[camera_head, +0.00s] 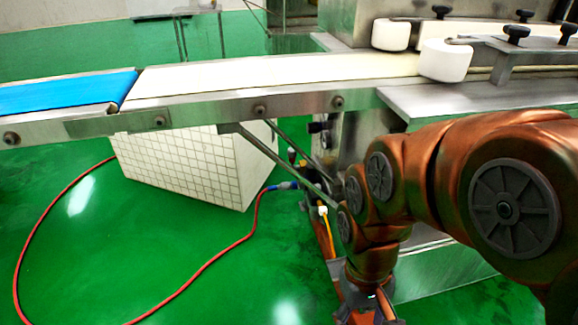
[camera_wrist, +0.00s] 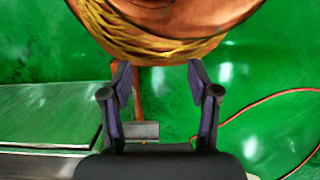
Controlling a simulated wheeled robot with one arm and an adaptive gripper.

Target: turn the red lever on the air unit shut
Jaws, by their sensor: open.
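The air unit (camera_head: 303,166) shows small and dark in the head view, under the conveyor by the machine's leg. A blue hose fitting (camera_head: 283,186) joins its left side. I cannot make out the red lever at this size, and my arm and a diagonal brace cover part of that area. In the wrist view my gripper (camera_wrist: 159,76) is open, with its two dark fingers apart and nothing between them. It points down over the green floor. The air unit and lever cannot be made out in the wrist view. In the head view my wrist hangs right of and below the air unit.
A red hose (camera_head: 205,268) loops over the green floor (camera_head: 110,235). A white tiled block (camera_head: 190,165) stands left of the air unit. The conveyor (camera_head: 270,72) runs above. A yellow tube (camera_head: 328,232) hangs beside my arm. A grey metal base (camera_wrist: 45,115) lies left in the wrist view.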

